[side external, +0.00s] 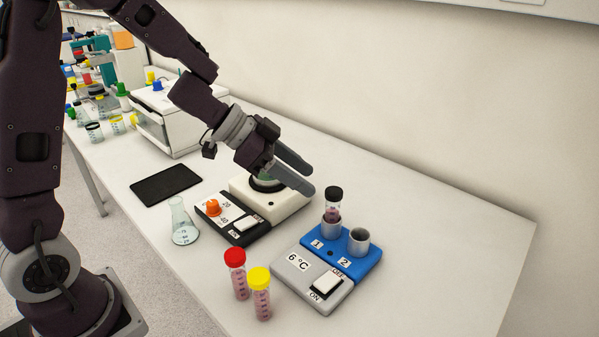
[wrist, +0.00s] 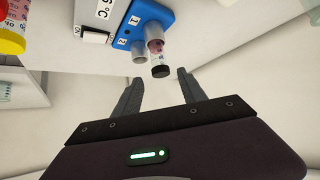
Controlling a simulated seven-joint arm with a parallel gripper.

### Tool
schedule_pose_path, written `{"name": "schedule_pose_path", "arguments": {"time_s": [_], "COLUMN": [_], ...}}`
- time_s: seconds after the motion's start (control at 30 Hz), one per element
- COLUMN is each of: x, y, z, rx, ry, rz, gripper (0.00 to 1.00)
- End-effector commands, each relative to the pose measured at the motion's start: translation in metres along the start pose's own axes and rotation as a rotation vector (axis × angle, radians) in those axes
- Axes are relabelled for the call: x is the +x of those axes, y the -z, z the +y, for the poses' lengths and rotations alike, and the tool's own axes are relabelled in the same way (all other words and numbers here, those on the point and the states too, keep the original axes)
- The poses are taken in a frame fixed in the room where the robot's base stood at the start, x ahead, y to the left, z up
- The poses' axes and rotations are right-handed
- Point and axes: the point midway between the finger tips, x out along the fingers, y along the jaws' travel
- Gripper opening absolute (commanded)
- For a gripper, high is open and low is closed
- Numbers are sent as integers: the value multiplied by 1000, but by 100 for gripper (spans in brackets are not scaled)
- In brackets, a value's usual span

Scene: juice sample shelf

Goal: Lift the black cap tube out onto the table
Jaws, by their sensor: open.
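The black cap tube (side external: 333,205) stands upright in the holder marked 1 on the blue and grey cooling block (side external: 300,285). Its lower part is hidden inside the holder. The holder marked 2 (side external: 358,241) is empty. My gripper (side external: 308,178) is open and empty, to the left of the tube and a little above its cap, with the fingers pointing toward it. In the wrist view the black cap (wrist: 160,71) lies ahead of the fingertips, roughly between them (wrist: 160,82), and apart from them.
A red cap tube (side external: 236,274) and a yellow cap tube (side external: 261,294) stand on the table in front of the block. A white and black device (side external: 272,205) is below my gripper, with a flask (side external: 184,225) left of it. The table right of the block is clear.

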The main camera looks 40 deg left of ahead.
Motion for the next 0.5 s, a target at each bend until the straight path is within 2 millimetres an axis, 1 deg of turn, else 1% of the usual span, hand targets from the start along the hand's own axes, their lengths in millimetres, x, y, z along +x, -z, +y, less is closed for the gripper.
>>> {"name": "schedule_pose_path", "arguments": {"time_s": [0.13, 0.3, 0.4, 0.5], "x": [20, 52, 68, 79], "y": [-1, -1, 0, 0], "z": [1, 1, 1, 1], "rx": [-1, 0, 0, 1], "ry": [-6, -4, -2, -2], "rz": [-2, -2, -1, 0], "gripper": [49, 49, 49, 49]}}
